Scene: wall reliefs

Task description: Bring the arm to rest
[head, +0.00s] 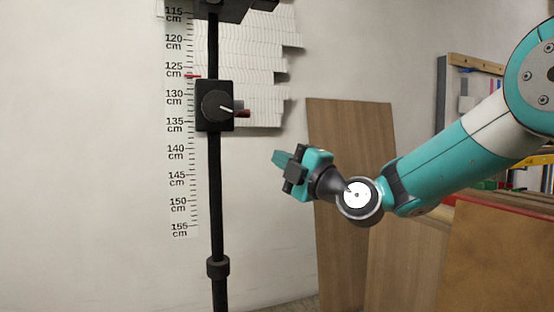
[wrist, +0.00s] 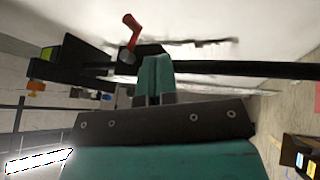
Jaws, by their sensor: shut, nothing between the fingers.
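My gripper (head: 283,160) is in the middle of the head view, to the right of a black upright pole (head: 215,180) and apart from it as far as this view shows. In the wrist view its teal fingers (wrist: 155,78) are together with nothing between them. My teal and white arm comes in from the right side of the head view, with a bend at the wrist joint.
The pole carries a black block with a round knob (head: 216,106). A centimetre scale (head: 178,122) and white strips (head: 255,60) are on the wall behind. Wooden boards (head: 345,130) lean behind my wrist. A red crank handle (wrist: 131,27) shows in the wrist view.

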